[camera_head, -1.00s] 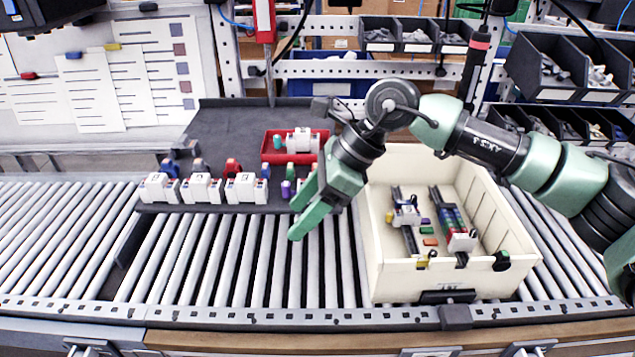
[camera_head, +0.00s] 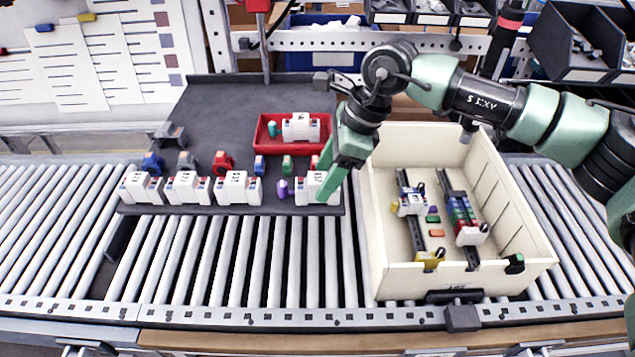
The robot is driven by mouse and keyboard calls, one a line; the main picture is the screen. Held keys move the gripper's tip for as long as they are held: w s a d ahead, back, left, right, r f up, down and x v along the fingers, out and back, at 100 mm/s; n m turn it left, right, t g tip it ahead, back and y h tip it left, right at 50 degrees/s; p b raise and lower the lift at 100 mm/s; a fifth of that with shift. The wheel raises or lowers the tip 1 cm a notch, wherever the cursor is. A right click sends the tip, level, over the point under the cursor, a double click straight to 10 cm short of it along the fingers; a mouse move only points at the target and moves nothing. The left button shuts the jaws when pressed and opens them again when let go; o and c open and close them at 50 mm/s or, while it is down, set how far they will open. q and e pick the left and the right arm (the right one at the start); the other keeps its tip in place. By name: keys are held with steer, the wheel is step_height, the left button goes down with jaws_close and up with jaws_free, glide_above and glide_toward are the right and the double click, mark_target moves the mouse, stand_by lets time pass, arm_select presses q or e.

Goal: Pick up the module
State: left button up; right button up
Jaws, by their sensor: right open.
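Several white modules stand in a row at the front edge of a dark tray: one at the left (camera_head: 139,187), another (camera_head: 187,187), a third (camera_head: 237,188), and a fourth (camera_head: 308,189) at the right end. Another white module (camera_head: 300,127) sits in a small red bin (camera_head: 270,145) on the same tray. My right gripper (camera_head: 328,180) comes down from the upper right, open, with its green fingers at the right-end module. The fingers partly cover that module's right side; I cannot tell whether they touch it. My left gripper is not in view.
A cream crate (camera_head: 385,255) with rails and coloured parts stands right of the gripper on the roller conveyor (camera_head: 185,255). Small coloured parts, blue (camera_head: 153,163), red (camera_head: 222,162) and purple (camera_head: 284,189), stand on the dark tray (camera_head: 215,110). The front rollers are clear.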

mark_target(322, 177)
steer(key=p+x, duration=0.1)
steer(key=x, duration=0.2)
steer(key=shift+w+a+f+p, duration=0.2)
steer(key=shift+w+f+p, duration=0.05)
steer(key=shift+p, duration=0.1)
steer(key=shift+f, duration=0.25)
jaws_close()
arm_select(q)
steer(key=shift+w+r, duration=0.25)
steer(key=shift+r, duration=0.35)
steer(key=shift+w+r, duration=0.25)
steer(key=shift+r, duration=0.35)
arm_select(e)
steer(key=shift+r, duration=0.15)
